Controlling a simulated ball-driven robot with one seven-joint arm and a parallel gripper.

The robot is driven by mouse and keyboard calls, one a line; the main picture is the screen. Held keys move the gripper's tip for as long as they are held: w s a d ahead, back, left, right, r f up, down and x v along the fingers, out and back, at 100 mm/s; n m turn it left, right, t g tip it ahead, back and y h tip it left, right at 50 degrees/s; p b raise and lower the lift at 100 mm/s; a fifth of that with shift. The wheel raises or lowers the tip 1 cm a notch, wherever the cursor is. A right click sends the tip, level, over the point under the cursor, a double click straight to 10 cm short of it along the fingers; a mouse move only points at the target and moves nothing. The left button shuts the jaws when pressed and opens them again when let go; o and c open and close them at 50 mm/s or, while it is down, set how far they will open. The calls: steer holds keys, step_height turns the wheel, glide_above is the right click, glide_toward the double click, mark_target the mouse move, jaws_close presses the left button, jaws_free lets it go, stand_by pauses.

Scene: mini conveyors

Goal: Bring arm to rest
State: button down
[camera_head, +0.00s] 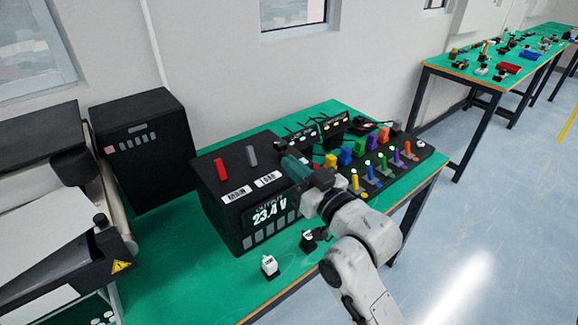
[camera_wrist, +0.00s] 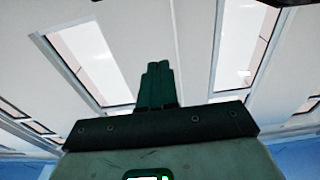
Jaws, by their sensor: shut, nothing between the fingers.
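My white arm (camera_head: 372,238) reaches in from the lower right of the head view, bent over the near edge of the green-topped table (camera_head: 165,270). My gripper (camera_head: 292,165) is at its end, a dark green part in front of the black power unit and the row of coloured parts. In the wrist view the two green fingers (camera_wrist: 157,85) stand side by side, touching, with nothing between them.
A black unit (camera_head: 235,215) with a 23.4 V display stands left of my gripper. Coloured parts (camera_head: 358,147) stand behind it. A small white-topped item (camera_head: 269,266) lies near the front edge. A black cabinet (camera_head: 140,150) and conveyor (camera_head: 50,215) are at left. Floor at right is clear.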

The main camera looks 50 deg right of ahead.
stand_by(0.6)
steer(key=s+a+f+n+g+y, duration=0.1)
steer(key=s+a+f+g+y, duration=0.2)
steer(key=f, duration=0.6)
steer(key=s+a+f+n+g+y, duration=0.1)
steer(key=s+a+f+g, duration=0.1)
steer(key=a+f+g, duration=0.6)
steer(key=s+a+f+g+y, duration=0.1)
steer(key=s+a+f+g, duration=0.1)
steer(key=s+f+g, duration=0.4)
steer(key=s+f, duration=0.4)
steer(key=s, duration=0.4)
steer(key=shift+s+f+n, duration=0.3)
steer(key=shift+s+f, duration=0.05)
